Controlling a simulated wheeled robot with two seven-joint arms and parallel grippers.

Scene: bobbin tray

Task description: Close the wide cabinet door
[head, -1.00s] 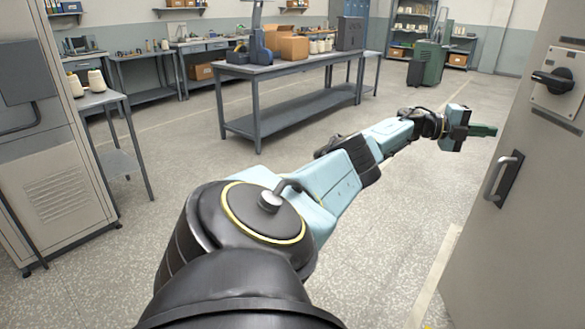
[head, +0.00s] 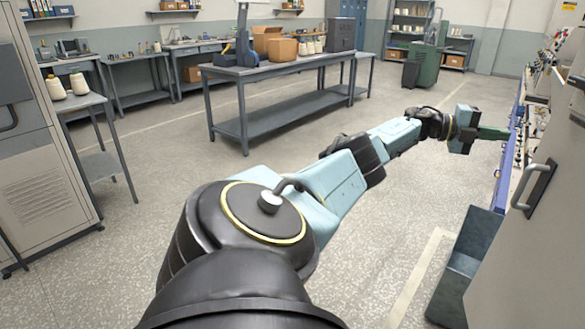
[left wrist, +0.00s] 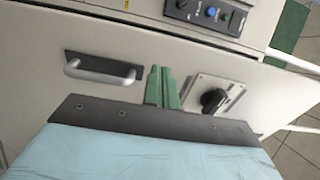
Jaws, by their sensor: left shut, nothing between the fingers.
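The wide cabinet door (head: 550,255) is a pale grey panel at the right edge of the head view, seen at a steep slant and cut off. Its bar handle (head: 535,188) faces me. My left gripper (head: 493,133) is shut and empty, with its green fingers pointing right, left of the door's edge in the picture. In the left wrist view the shut fingers (left wrist: 162,88) overlap the door panel (left wrist: 110,45), between the handle (left wrist: 103,69) and a black rotary switch (left wrist: 214,100). I cannot tell whether they touch it. My right gripper is out of view.
Beyond the door's edge is a machine side with blue strips (head: 516,125) and many small parts. A blue-grey bin (head: 466,258) stands low beside the door. A workbench (head: 250,72) stands mid-room. A grey cabinet (head: 40,150) is at left. Open floor lies between.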

